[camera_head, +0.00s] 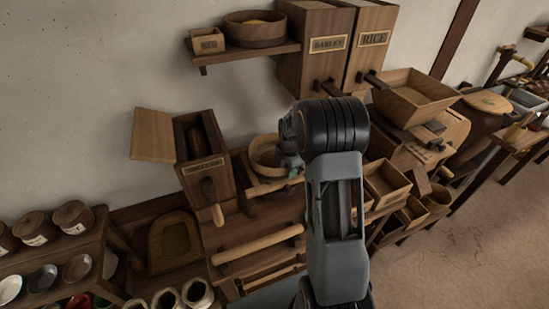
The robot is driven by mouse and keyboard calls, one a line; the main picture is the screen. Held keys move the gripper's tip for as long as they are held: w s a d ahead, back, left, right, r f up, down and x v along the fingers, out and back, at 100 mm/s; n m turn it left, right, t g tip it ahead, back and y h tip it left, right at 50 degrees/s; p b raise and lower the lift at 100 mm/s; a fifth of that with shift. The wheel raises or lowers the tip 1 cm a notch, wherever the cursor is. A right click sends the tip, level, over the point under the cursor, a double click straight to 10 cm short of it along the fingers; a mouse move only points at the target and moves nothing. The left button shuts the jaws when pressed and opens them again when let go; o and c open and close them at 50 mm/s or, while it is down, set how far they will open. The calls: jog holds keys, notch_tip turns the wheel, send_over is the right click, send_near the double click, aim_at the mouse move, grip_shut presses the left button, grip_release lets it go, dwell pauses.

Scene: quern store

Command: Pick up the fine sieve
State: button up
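A round, light wooden hoop-like vessel (262,152) stands on the wooden bench in the middle; it may be the fine sieve, but its mesh is not clear. My arm covers its right side. My gripper (290,163) is small in this view, at the right edge of that vessel. I cannot tell whether it touches the vessel or whether its fingers are open.
Bins marked BARLEY (313,58) and RICE (370,48) stand behind. A hopper (414,96) and open boxes (387,185) are at right. Floor (470,240) is clear at lower right.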

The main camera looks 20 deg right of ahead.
jog(key=shift+f, duration=0.25)
jog(key=shift+c, duration=0.2)
grip_shut()
jog(key=shift+r, duration=0.1)
jog(key=shift+w+r, duration=0.1)
jog(key=shift+r, duration=0.4)
notch_tip(320, 180, up, 2)
jog(key=shift+r, duration=0.2)
jog(key=s+a+r+b, duration=0.2)
jog(key=s+a+r, duration=0.2)
jog(key=s+r, duration=0.5)
jog(key=s, duration=0.4)
jog(key=shift+s+r, duration=0.2)
jog(key=shift+s, duration=0.05)
